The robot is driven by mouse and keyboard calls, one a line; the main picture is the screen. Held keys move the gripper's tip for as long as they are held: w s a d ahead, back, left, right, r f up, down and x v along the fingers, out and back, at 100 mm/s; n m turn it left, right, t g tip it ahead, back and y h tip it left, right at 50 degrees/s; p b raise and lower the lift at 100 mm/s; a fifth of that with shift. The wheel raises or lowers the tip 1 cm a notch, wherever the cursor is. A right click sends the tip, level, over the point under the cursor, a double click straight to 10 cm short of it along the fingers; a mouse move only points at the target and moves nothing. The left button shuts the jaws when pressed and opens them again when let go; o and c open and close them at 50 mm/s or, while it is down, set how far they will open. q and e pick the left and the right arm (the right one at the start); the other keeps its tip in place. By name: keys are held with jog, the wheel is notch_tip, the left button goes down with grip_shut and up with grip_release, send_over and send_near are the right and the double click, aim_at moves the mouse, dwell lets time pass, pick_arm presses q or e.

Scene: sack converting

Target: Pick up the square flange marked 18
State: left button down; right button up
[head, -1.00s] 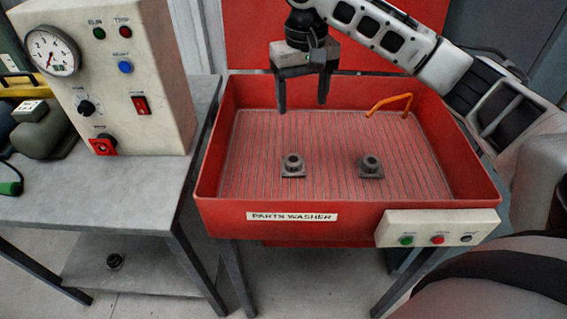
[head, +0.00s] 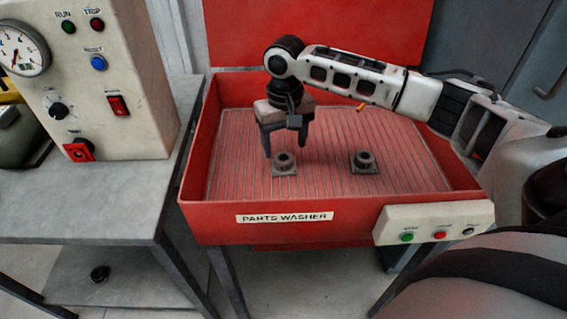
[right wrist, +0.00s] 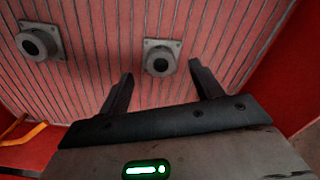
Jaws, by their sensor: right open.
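Two grey square flanges lie on the ribbed floor of the red parts washer: a left flange (head: 284,163) and a right flange (head: 364,162). No marking is readable on either, so I cannot tell which is 18. My right gripper (head: 285,152) is open and points down, just above and behind the left flange. In the right wrist view this flange (right wrist: 161,57) sits a little beyond the open fingertips (right wrist: 160,72), between their lines. The other flange (right wrist: 39,42) is off to the left there. My left gripper is not in view.
The red parts washer (head: 210,222) has raised walls around the flanges. An orange spout (right wrist: 24,132) bends in at its back wall. A control box (head: 432,222) is on its front right. A grey bench (head: 80,215) with a gauge panel (head: 110,85) stands left; a dark part (head: 100,273) lies on its lower shelf.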

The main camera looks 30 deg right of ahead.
aim_at(284, 158)
notch_tip(284, 158, down, 4)
jog(key=shift+w+f, duration=0.15)
jog(key=c, duration=1.3)
jog(key=shift+o, duration=0.2)
